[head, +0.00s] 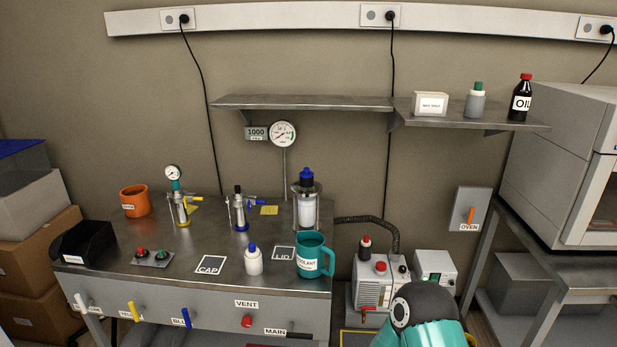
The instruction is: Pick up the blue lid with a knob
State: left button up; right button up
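The blue lid with a knob (306,174) appears to be the blue piece on top of a clear cylindrical vessel (306,211) with white contents, at the back right of the grey workbench. The vessel stands upright in a metal holder. A marked square reading LID (283,253) lies on the bench in front of it and looks empty. Neither gripper shows in the head view. Only a teal and dark part of my own arm rises at the bottom, right of the bench.
A teal COOLANT mug (313,256) and a white bottle with a blue cap (253,260) stand near the bench front. A CAP square (209,265) is empty. A metal shelf (310,103) hangs above. A pump (378,283) stands right of the bench.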

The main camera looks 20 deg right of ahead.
aim_at(306, 174)
jog(key=z, duration=0.05)
jog(key=i, duration=0.9)
jog(key=u, duration=0.05)
